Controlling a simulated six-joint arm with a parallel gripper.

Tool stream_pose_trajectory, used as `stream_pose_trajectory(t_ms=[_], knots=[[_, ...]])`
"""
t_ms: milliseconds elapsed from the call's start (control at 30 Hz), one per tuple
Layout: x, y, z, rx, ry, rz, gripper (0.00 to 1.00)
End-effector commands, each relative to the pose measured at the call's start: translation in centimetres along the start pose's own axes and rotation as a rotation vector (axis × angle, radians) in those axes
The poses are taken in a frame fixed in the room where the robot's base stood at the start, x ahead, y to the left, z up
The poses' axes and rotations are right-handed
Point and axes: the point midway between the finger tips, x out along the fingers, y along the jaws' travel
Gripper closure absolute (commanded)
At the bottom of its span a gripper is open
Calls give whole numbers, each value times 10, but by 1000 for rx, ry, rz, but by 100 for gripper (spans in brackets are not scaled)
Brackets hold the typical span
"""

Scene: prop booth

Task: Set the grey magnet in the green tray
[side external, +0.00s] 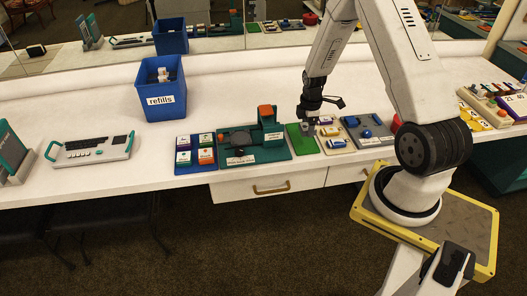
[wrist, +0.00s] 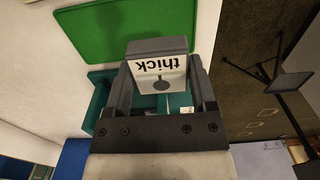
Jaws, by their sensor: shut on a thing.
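My gripper (side external: 308,118) is above the flat green tray (side external: 294,130) on the white counter in the side view. In the wrist view my gripper (wrist: 160,75) is shut on a grey block (wrist: 157,46), which I take to be the grey magnet. Its white label reads "thick" and faces the camera. The green tray also shows in the wrist view (wrist: 105,35), beyond and partly behind the block. The tray's bare surface shows no object on it. The gap between block and tray is hard to judge.
Left of the tray stands a dark green fixture (side external: 238,145) with orange parts. Right of it are a beige tray (side external: 332,138) with small items and a grey tray (side external: 366,131) with blue ones. A blue "refills" bin (side external: 162,88) stands farther left.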

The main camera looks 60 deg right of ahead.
Motion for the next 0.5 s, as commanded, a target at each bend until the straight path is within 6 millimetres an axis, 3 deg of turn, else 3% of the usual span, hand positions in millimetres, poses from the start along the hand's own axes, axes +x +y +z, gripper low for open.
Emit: stream_pose_trajectory(t_ms=[500], knots=[[29, 0, 0, 0, 0, -1, 96]])
